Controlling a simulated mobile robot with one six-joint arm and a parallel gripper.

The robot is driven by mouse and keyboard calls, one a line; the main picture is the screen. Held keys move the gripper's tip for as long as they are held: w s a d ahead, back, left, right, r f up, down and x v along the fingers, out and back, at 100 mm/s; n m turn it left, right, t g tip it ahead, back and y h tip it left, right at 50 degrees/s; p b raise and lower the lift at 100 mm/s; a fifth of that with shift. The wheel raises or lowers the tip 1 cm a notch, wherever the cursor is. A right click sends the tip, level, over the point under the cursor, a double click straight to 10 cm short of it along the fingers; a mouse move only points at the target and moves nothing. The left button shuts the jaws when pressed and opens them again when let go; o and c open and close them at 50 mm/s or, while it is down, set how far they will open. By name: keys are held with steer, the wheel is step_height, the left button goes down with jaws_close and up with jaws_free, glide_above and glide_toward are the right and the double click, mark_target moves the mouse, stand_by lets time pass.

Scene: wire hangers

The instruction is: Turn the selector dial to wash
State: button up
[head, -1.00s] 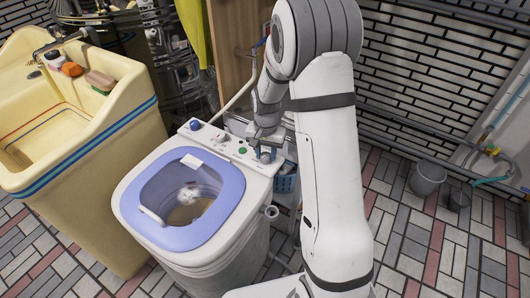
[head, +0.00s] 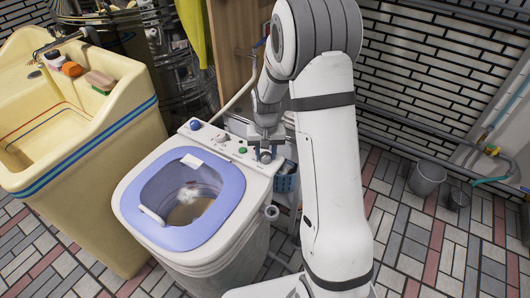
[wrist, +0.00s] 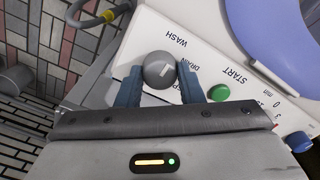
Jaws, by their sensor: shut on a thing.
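The grey round selector dial (wrist: 159,70) sits on the white control panel of the washing machine. A short white mark on its top slants up and to the right, roughly towards the DRAIN label (wrist: 190,57). The WASH label (wrist: 175,37) is further up. A third label is mostly hidden by a finger. My gripper (wrist: 160,77) is shut on the dial, with one blue finger on either side of it. In the head view my gripper (head: 266,146) points down at the dial (head: 265,157) on the panel's right end.
A green START button (wrist: 219,92) is close to my right finger in the wrist view, with a blue knob (wrist: 297,141) further along. The machine's blue lid (head: 170,229) is in front of the panel. A blue basket (head: 286,178) stands just right of the machine.

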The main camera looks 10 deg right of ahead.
mark_target(266, 154)
steer(key=o, duration=1)
steer(key=shift+r+p, duration=0.5)
steer(key=shift+r, duration=3.4)
steer(key=shift+r, duration=0.15)
steer(key=s+r+n+t+p, duration=0.2)
steer(key=s+r+p, duration=0.8)
steer(key=s+r, duration=1.3)
steer(key=shift+s+r+t, duration=0.15)
steer(key=shift+s+t, duration=0.15)
steer(key=shift+s, duration=0.15)
